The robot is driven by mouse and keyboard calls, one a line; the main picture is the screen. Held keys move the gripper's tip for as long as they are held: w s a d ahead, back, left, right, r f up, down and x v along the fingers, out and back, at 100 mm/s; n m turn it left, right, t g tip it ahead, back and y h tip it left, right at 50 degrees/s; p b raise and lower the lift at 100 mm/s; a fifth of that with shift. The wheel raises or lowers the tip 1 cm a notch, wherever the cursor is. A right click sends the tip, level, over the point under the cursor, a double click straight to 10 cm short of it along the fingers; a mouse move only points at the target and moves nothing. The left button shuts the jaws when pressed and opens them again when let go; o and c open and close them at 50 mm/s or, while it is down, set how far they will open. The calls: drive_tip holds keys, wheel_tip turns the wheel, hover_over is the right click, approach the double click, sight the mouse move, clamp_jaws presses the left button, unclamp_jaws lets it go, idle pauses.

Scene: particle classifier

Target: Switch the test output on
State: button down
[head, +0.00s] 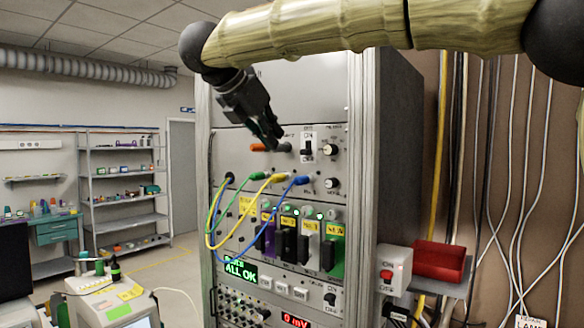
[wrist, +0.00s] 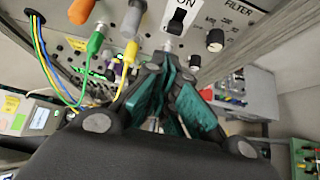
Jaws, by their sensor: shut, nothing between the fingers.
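A black switch (head: 307,148) sits on a white plate marked ON on the upper panel of the grey rack (head: 228,158). In the wrist view the same black switch (wrist: 180,20) is at the top, just beyond the fingertips. No test output label is readable. My gripper (head: 274,141) is shut and empty in front of the panel, to the left of the switch in the head view. Its teal fingers (wrist: 166,64) show in the wrist view. I cannot tell whether the fingertips touch anything. An orange-tipped part (head: 257,147) sticks out left of the fingertips.
Green, yellow and blue cables (head: 255,190) loop from plugs below the switch. A round knob (head: 328,151) sits right of it, near the word FILTER in the wrist view. A green display (head: 240,271) reads ALL OK. A red bin (head: 440,262) stands right of the rack.

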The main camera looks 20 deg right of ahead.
sight(306, 152)
drive_tip(key=p+x, duration=0.2)
drive_tip(key=x, duration=0.3)
drive_tip(key=p+x, duration=0.2)
drive_tip(key=x, duration=0.3)
drive_tip(key=shift+d, duration=0.45)
drive_tip(key=shift+a+r, duration=0.15)
